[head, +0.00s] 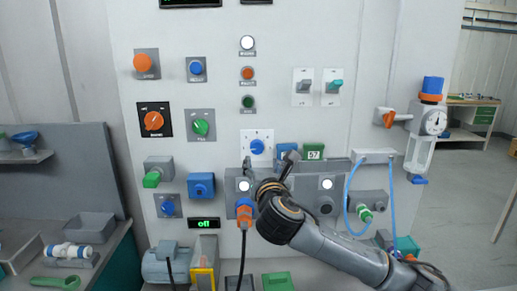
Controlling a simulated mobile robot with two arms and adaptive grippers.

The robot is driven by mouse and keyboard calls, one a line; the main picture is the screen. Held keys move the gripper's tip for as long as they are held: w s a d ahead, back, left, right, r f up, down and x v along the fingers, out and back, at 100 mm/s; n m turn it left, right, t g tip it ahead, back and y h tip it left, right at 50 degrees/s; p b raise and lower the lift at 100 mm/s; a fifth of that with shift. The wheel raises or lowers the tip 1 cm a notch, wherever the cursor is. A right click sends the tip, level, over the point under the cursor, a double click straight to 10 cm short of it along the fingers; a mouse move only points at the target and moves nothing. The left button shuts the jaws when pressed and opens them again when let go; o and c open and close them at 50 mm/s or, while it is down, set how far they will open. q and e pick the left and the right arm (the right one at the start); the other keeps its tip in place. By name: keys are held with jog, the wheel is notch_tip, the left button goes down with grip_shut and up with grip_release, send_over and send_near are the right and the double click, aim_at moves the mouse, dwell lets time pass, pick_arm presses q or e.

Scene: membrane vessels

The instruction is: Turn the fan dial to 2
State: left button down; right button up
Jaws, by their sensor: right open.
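A blue dial (257,146) sits on a square white plate with small marks around its edge, on the middle of the pale panel. The marks are too small to read, so I cannot tell its setting. A green knob (201,127) on a grey plate is up and to its left; its label is also too small to read. My right gripper (268,164) is open and empty, just below the blue dial, with its fingers pointing up. It appears apart from the dial, though the depth gap is hard to judge. My left gripper is out of view.
An orange knob (153,121), blue knob boxes and a small display reading "off" (204,223) are on the panel's left. A grey box row with an orange plug (244,211) and a blue hose (348,195) lies around my right arm.

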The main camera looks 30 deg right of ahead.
aim_at(258, 148)
jog(key=p+x, duration=0.2)
jog(key=x, duration=0.7)
jog(key=shift+w, duration=0.2)
jog(key=shift+w+d, duration=0.25)
jog(key=shift+w, duration=0.15)
jog(key=c, duration=1.2)
